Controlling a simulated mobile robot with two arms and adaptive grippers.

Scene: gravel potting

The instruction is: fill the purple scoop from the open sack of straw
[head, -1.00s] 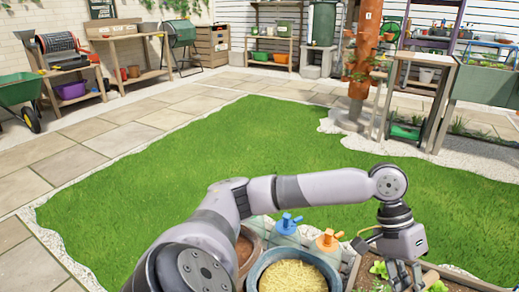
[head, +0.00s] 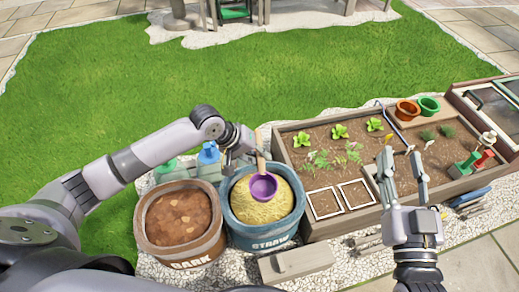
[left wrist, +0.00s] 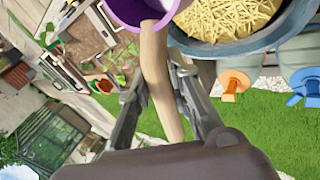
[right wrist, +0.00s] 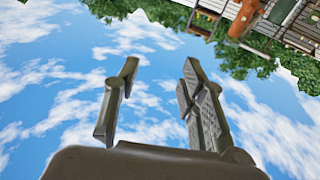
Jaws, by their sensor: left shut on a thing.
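My left gripper (head: 248,150) is shut on the wooden handle of the purple scoop (head: 263,187). The scoop is over the open blue sack of straw (head: 240,228), in front of the pale yellow straw (head: 285,200) in the head view. Its purple inside shows no straw in the head view. Whether it touches the straw I cannot tell. In the left wrist view the handle (left wrist: 155,70) runs between my fingers, and part of the purple bowl (left wrist: 122,12) shows at the top edge beside the straw (left wrist: 228,18). My right gripper (head: 403,165) is open and empty above the planter's right part.
A sack of bark (head: 180,262) stands left of the straw. The wooden planter (head: 290,160) with seedlings and two framed squares is to the right. Orange (head: 407,109) and green (head: 429,106) pots sit at its back. Blue and green bottles stand behind the sacks.

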